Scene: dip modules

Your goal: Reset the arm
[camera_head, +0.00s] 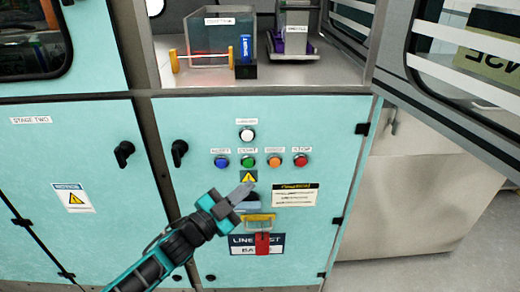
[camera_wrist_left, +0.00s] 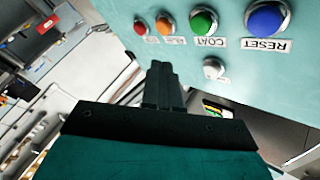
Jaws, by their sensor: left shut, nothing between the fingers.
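My left gripper (camera_head: 243,192) is shut and empty, in front of the teal cabinet panel (camera_head: 320,130). Its fingers point up and right, just below the button row in the head view. In the left wrist view its closed fingers (camera_wrist_left: 163,88) show below the buttons. The row has a blue button (camera_head: 221,162), a green button (camera_head: 248,162), an orange button (camera_head: 274,161) and a red button (camera_head: 301,160). In the wrist view the blue button (camera_wrist_left: 267,18) is labelled RESET. A white button (camera_head: 247,135) sits above the row. My right gripper is in neither view.
Above the panel is an open bay with a clear tank (camera_head: 210,45) with a yellow handle, and a grey container (camera_head: 297,35) on a purple base. A red tag (camera_head: 262,244) hangs low on the panel. An open window-framed door (camera_head: 450,90) stands at right.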

